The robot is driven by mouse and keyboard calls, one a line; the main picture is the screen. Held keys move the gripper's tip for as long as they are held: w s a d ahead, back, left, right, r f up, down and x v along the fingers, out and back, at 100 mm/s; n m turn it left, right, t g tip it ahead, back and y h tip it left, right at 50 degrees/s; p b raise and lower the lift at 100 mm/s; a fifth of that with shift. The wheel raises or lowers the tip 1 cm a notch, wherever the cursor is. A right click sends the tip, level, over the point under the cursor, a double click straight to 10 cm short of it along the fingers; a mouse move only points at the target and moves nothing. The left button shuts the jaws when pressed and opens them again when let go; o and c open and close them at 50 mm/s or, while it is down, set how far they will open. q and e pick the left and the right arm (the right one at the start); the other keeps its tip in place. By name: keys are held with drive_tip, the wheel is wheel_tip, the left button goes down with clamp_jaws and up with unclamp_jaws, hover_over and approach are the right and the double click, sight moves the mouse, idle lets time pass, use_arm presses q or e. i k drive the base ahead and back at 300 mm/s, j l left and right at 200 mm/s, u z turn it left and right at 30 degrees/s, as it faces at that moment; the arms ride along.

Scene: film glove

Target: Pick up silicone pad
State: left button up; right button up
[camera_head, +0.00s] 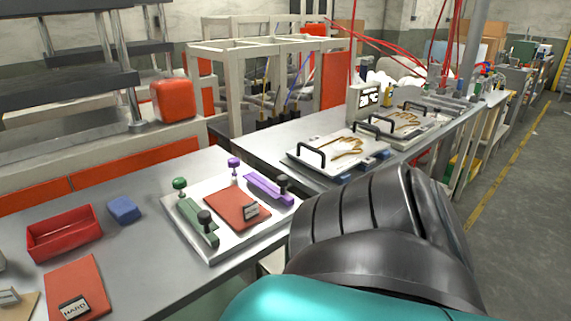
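A flat red-orange pad (234,208) lies on a white fixture plate (219,247) on the metal bench, between a green clamp bar (197,222) and a purple clamp bar (268,189). A small label block sits on this pad; its text is too small to read. A second red-orange pad (76,281) lies at the lower left with a block marked HARD on it. I cannot tell by sight which pad is silicone. A black and teal part of my arm fills the lower middle. Neither gripper shows.
A red tray (64,232) and a blue block (124,209) stand left of the fixture plate. White plates with black handles and glove shapes (345,148) lie on the farther bench (250,150). A clear floor aisle runs at right.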

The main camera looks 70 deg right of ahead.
sight(237, 208)
drive_tip(key=z, duration=1.95)
